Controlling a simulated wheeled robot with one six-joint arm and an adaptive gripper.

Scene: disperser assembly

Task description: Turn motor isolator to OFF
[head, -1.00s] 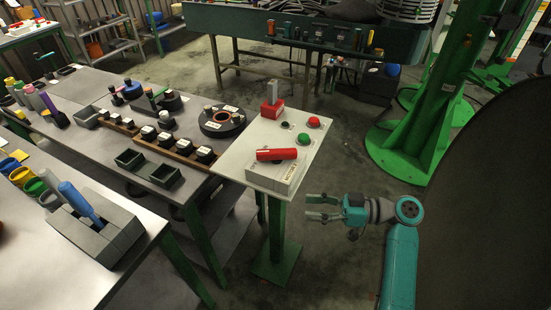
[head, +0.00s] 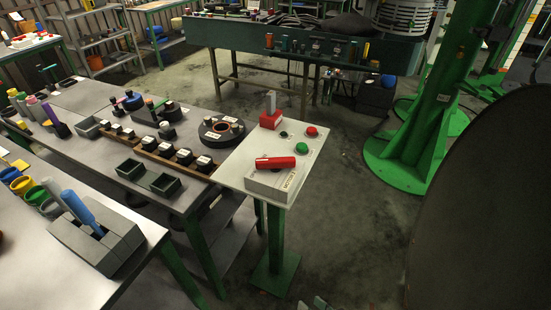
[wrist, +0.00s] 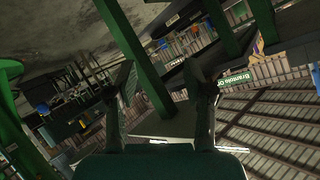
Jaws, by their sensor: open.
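The motor isolator (head: 272,183) is a light grey box with a label on its front side, at the near edge of a pale pedestal panel in the head view. Its red handle (head: 276,162) lies across the top, roughly left to right. My gripper (head: 312,304) barely shows at the bottom edge of the head view, low and in front of the pedestal, apart from the isolator. In the wrist view my gripper (wrist: 155,88) has its two fingers spread with nothing held. The isolator cannot be made out in the wrist view.
The panel also carries a red block with a grey lever (head: 270,110), a red button (head: 311,131) and a green button (head: 302,150). A workbench (head: 90,160) with holders adjoins on the left. A green column (head: 430,120) stands right; floor between is clear.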

